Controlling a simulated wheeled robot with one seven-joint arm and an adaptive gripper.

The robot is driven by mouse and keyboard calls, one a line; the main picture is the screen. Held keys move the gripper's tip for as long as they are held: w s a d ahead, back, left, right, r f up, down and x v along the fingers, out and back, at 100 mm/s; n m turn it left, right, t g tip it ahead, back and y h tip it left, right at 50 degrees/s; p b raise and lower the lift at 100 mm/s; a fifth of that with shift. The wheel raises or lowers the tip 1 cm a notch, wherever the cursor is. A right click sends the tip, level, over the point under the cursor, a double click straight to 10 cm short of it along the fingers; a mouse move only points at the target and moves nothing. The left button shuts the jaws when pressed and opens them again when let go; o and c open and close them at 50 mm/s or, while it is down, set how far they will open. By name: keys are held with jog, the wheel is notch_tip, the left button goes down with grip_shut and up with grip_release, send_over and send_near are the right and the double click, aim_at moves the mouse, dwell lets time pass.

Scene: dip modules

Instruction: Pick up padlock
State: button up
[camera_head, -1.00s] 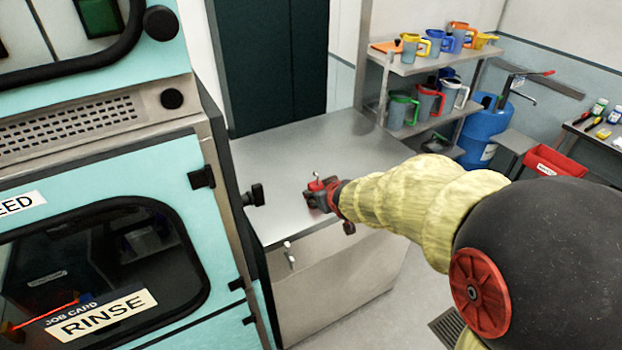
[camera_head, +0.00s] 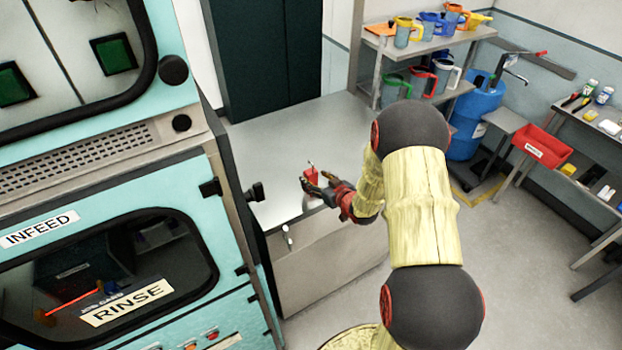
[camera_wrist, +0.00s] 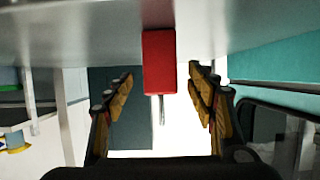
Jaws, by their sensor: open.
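The red padlock (camera_head: 310,176) is at the front edge of the steel counter in the head view, with its thin metal shackle standing up. In the wrist view the padlock (camera_wrist: 159,62) appears as a red block with the grey shackle pointing down the picture. My gripper (camera_head: 322,182) is at the counter's edge, close to the padlock. Its two fingers (camera_wrist: 160,88) are spread on either side of the padlock, with gaps visible on both sides. The gripper is open and holds nothing.
The steel counter (camera_head: 285,140) is otherwise bare. The teal rinse machine (camera_head: 110,255) stands at left, with a dark knob (camera_head: 255,192) projecting near the counter. Shelves with coloured jugs (camera_head: 440,45), a blue drum (camera_head: 477,115) and a red bin (camera_head: 541,146) stand at right.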

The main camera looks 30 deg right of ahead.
aim_at(313, 178)
jog(key=x, duration=0.3)
jog(key=shift+w+f, duration=0.1)
jog(key=shift+w, duration=0.2)
jog(key=shift+c, duration=1.1)
jog(key=c, duration=1.1)
